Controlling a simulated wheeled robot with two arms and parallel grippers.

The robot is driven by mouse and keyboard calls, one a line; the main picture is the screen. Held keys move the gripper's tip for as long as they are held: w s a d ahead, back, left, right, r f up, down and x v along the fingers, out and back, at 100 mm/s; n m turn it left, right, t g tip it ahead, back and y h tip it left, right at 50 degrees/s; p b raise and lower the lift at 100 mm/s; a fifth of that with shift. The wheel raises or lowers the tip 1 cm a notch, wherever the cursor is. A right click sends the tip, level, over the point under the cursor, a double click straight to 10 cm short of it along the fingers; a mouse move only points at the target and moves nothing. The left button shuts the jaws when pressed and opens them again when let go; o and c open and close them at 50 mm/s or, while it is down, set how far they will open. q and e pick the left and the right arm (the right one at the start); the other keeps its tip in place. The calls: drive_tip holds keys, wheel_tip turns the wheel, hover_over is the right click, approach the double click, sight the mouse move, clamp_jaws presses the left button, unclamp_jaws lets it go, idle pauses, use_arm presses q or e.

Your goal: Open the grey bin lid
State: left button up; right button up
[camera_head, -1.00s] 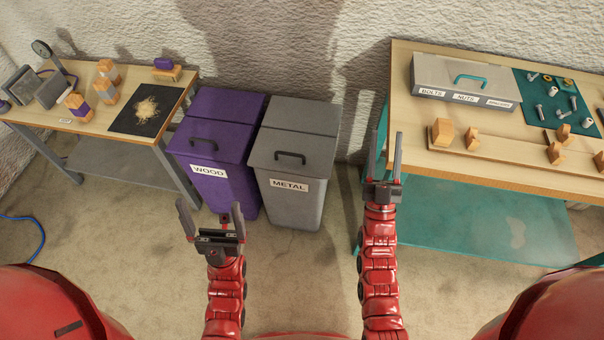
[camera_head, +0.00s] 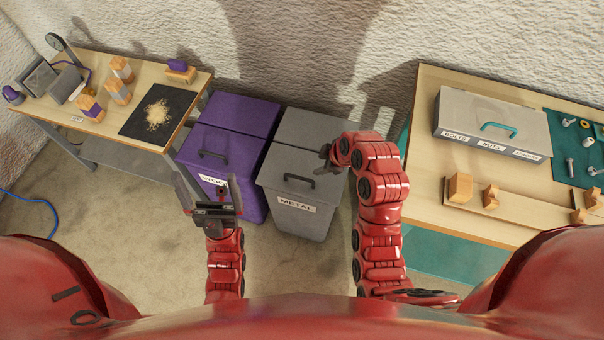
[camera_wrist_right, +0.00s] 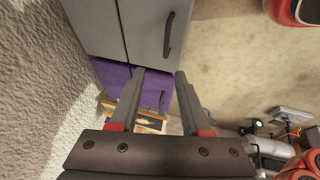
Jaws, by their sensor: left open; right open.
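The grey bin (camera_head: 300,227), labelled METAL, stands with its lid (camera_head: 285,163) down and a dark handle (camera_head: 299,181) on the lid's front part. My right gripper (camera_head: 327,158) is open and empty, above the lid's right side and behind the handle, partly hidden by its own wrist. In the right wrist view the right gripper (camera_wrist_right: 160,74) has both fingers apart, with the grey lid (camera_wrist_right: 138,28) and its handle (camera_wrist_right: 168,35) beyond the fingertips, not between them. My left gripper (camera_head: 207,186) is open and empty in front of the purple bin (camera_head: 250,203).
The purple WOOD bin stands directly left of the grey one, its lid (camera_head: 222,145) also down. A wooden workbench (camera_head: 191,114) with blocks is at the left. Another bench (camera_head: 425,165) with a grey box (camera_head: 490,125) is close on the right. Floor in front is clear.

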drive_tip(key=b, duration=0.5)
approach(300, 178)
drive_tip(key=shift+g, duration=0.3)
drive_tip(key=x, duration=0.2)
drive_tip(key=p+x, duration=0.1)
drive_tip(key=x, duration=0.2)
drive_tip(key=p+x, duration=0.1)
drive_tip(key=x, duration=0.1)
drive_tip(key=shift+w+f, duration=0.3)
drive_tip(key=shift+w, duration=0.15)
drive_tip(key=shift+c, duration=0.2)
clamp_jaws()
drive_tip(key=shift+a, duration=0.1)
